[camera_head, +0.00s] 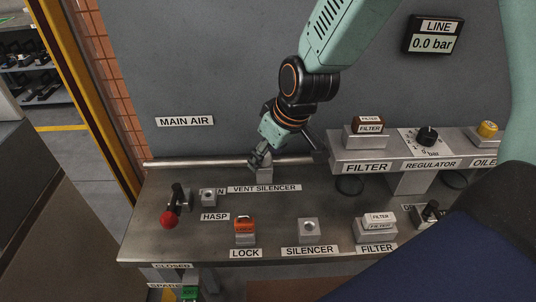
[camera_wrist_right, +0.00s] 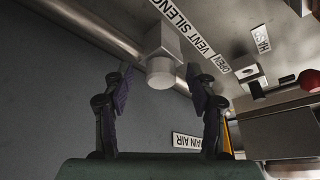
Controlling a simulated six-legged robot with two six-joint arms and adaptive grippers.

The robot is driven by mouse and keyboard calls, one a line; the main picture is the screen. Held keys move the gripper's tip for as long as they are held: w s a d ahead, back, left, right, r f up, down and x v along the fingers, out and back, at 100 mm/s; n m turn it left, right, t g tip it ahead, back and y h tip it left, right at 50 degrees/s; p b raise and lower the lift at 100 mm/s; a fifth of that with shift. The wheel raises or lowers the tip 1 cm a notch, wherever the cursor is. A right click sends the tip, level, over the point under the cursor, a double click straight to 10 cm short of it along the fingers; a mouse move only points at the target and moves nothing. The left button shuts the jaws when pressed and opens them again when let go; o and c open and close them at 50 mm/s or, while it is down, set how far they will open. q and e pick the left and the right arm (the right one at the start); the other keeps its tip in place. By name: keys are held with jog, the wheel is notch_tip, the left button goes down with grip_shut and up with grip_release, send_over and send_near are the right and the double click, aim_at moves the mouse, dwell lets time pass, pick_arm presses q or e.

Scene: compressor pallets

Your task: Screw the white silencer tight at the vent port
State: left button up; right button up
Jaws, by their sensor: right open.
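The white silencer (camera_wrist_right: 160,74) sits at the vent port block (camera_wrist_right: 166,40) in the right wrist view, end towards the camera. Whether it is fully seated cannot be told. My right gripper (camera_wrist_right: 158,84) is open, with its two dark fingers spread on either side of the silencer and a gap to each. In the head view my right gripper (camera_head: 261,160) is at the vent port on the pipe (camera_head: 220,162), above the VENT SILENCER label (camera_head: 264,188), and hides the silencer there. My left gripper is not in view.
The SILENCER holder (camera_head: 309,230) on the bench looks empty. Near it are the orange lock (camera_head: 245,226), a white filter (camera_head: 378,220), the hasp block (camera_head: 208,197) and a red-knobbed lever (camera_head: 169,220). The filter and regulator shelf (camera_head: 400,152) stands to the right. The line display (camera_head: 433,36) reads 0.0 bar.

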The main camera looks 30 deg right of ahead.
jog(key=shift+r, duration=0.1)
jog(key=shift+c, duration=0.7)
grip_shut()
jog(key=shift+s+a+r+m+p, duration=0.1)
jog(key=shift+m+p, duration=0.3)
jog(key=shift+p, duration=0.35)
jog(key=shift+a+m+h+p, duration=0.1)
jog(key=shift+m+h+p, duration=0.4)
jog(key=shift+m+p, duration=0.65)
jog(key=shift+m, duration=0.35)
jog(key=shift+a+m+h, duration=0.15)
jog(key=shift+m+h, duration=0.75)
jog(key=shift+m, duration=0.8)
